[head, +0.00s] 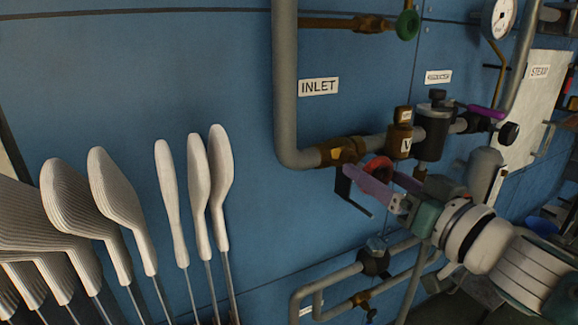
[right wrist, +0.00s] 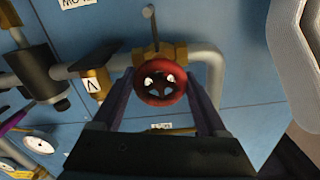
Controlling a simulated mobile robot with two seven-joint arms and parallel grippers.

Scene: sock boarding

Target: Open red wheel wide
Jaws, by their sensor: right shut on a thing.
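The red wheel (head: 378,168) sits on a brass valve (head: 342,150) on the inlet pipe in the head view, partly hidden by my right gripper (head: 372,188). In the right wrist view the red wheel (right wrist: 160,83) is seen face-on, between the two purple fingers of my right gripper (right wrist: 160,92). The fingers lie on either side of its rim and are shut on it. How far the valve is turned cannot be told. My left gripper is not in view.
A grey inlet pipe (head: 286,90) runs down the blue wall. A green wheel (head: 407,25) is above. A dark cylindrical fitting (head: 431,130) stands right of the valve. Several white sock boards (head: 220,170) stand at lower left. More pipes (head: 340,275) run below.

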